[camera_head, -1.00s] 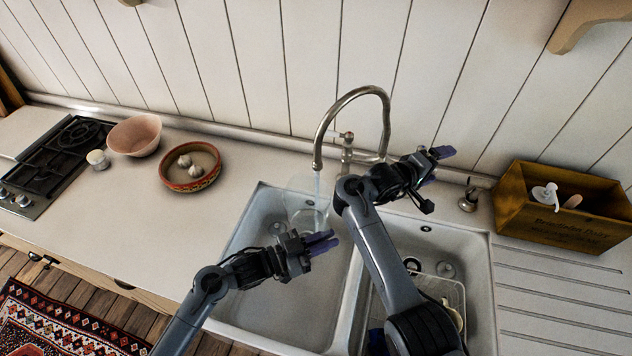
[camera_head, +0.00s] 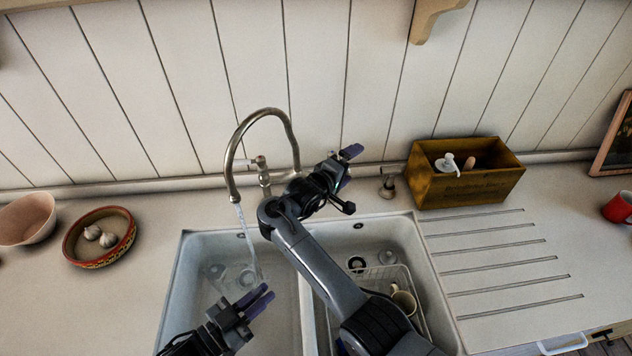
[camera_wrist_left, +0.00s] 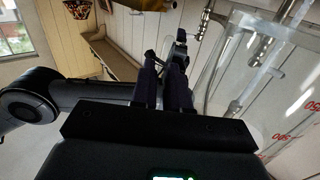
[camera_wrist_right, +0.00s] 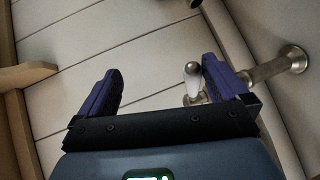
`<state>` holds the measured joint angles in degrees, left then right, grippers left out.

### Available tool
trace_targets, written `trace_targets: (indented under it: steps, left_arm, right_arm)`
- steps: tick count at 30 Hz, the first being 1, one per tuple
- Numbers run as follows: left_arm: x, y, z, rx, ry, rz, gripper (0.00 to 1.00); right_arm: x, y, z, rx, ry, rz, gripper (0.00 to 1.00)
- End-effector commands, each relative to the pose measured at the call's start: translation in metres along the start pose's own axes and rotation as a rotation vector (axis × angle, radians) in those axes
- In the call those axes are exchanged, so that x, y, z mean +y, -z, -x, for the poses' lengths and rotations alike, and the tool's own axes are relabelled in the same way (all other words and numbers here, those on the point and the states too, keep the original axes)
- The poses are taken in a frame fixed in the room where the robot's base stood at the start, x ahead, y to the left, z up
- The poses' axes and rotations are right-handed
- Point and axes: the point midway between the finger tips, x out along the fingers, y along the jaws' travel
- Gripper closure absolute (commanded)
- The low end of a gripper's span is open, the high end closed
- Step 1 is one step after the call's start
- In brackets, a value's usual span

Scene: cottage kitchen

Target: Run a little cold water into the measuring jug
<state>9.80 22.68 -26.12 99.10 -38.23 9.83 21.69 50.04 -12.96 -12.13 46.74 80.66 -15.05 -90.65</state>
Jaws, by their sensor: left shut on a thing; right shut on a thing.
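The clear measuring jug (camera_head: 232,278) is faint in the left sink basin; its glass and red markings (camera_wrist_left: 286,136) show close up in the left wrist view. My left gripper (camera_head: 256,301) is shut at the jug's side, apparently on its handle, which is mostly hidden. The curved metal tap (camera_head: 232,165) is running, and a stream of water (camera_head: 247,235) falls toward the jug. The water level in the jug is unclear. My right gripper (camera_head: 343,160) is right of the tap; in the right wrist view the pale-tipped tap lever (camera_wrist_right: 193,76) is between its fingers, nearer the right one.
My right arm crosses the right basin, where a wire rack (camera_head: 385,280) holds a mug (camera_head: 403,300). A wooden box (camera_head: 466,190) stands on the counter at right, above the grooved drainer (camera_head: 500,262). A garlic bowl (camera_head: 72,248) and a pink bowl (camera_head: 27,220) stand at left.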

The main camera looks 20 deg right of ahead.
Motion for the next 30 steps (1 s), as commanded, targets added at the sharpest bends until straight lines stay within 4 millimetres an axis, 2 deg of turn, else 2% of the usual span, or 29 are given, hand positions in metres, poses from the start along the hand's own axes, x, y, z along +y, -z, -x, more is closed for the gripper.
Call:
trace_targets:
  steps: [1,6,7,10,14,17,20,24,30]
  left_arm:
    - [0.000,0.003,0.000,0.002,0.000,-0.002,1.00]
    - [0.000,0.004,0.000,0.002,0.000,-0.002,1.00]
    - [0.000,0.004,0.000,0.002,0.000,-0.002,1.00]
    - [0.000,0.004,0.000,0.003,0.000,-0.002,1.00]
    - [0.000,0.003,0.000,0.002,0.000,-0.002,1.00]
    - [0.000,0.003,0.000,0.002,0.000,-0.002,1.00]
    - [0.000,0.003,0.000,0.002,0.000,-0.002,1.00]
    - [0.000,0.002,0.000,0.002,0.000,-0.002,1.00]
    - [0.000,0.002,0.000,0.002,0.000,-0.002,1.00]
  right_arm:
    - [0.033,0.001,-0.009,0.012,-0.071,-0.023,0.36]
    - [0.045,-0.020,-0.052,0.065,-0.164,0.086,0.37]
    - [0.048,-0.025,-0.060,0.078,-0.187,0.116,0.52]
    - [0.056,-0.040,-0.084,0.139,-0.272,0.239,0.52]
    - [0.062,-0.056,-0.098,0.243,-0.397,0.442,0.52]
    - [0.062,-0.064,-0.095,0.334,-0.496,0.614,0.52]
    - [0.054,-0.069,-0.081,0.436,-0.591,0.792,0.52]
    - [0.031,-0.076,-0.050,0.583,-0.711,1.026,0.52]
    - [-0.008,-0.089,-0.003,0.766,-0.835,1.277,0.52]
